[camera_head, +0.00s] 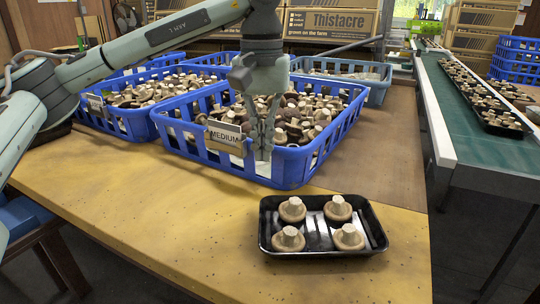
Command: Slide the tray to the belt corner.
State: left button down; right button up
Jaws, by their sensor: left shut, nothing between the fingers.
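The black tray (273,243) sits on the front right of the yellow table top, holding several brown mushrooms (289,238) with pale cut stems pointing up. My right gripper is out of view.
The blue MEDIUM crate (301,172) full of mushrooms stands behind the tray, with another blue crate (138,126) to its left. Filled black trays (500,122) line the belt's right side. The yellow table (150,210) is clear left of the tray.

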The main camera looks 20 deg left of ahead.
pick_arm(q)
notch_tip(320, 180, down, 9)
jog(key=shift+s+r, duration=0.1)
jog(key=shift+r, duration=0.05)
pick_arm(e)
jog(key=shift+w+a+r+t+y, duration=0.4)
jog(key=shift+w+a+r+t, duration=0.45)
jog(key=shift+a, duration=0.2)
pick_arm(q)
jog(key=shift+s+b, duration=0.1)
jog(key=shift+b, duration=0.2)
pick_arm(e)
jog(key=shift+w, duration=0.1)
pick_arm(q)
jog(key=s, duration=0.1)
jog(key=s+d+b, duration=0.1)
jog(key=s, duration=0.2)
jog(key=shift+s+d, duration=0.25)
jog(key=shift+s, duration=0.2)
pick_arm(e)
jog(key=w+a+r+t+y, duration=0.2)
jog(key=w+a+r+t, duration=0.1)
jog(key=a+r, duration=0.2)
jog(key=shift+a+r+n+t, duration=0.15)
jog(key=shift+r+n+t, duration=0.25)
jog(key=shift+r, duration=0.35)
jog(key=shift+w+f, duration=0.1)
